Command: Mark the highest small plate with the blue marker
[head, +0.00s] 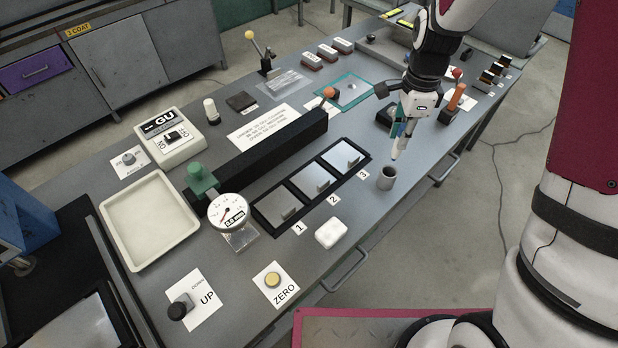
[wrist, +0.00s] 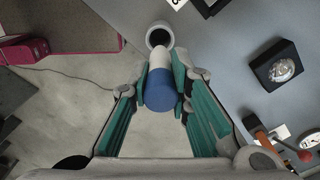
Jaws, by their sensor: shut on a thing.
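My gripper (head: 405,120) is shut on the blue marker (head: 399,148), which hangs white end down. In the wrist view, the blue end of the marker (wrist: 160,93) sits between the two teal-padded fingers (wrist: 163,78). A grey cup (head: 387,178) stands on the table just below the marker's tip; it also shows in the wrist view (wrist: 159,36). Three small metal plates lie in a black tray (head: 262,219): plate 1 (head: 277,213), plate 2 (head: 311,181) and plate 3 (head: 339,158). I cannot tell which is highest.
A dial gauge (head: 229,211) on a green-knobbed black beam (head: 255,157) stands left of the plates. A white block (head: 331,233), ZERO button (head: 273,280) and UP/DOWN switch (head: 181,306) are at the front. A cream tray (head: 150,220) lies left.

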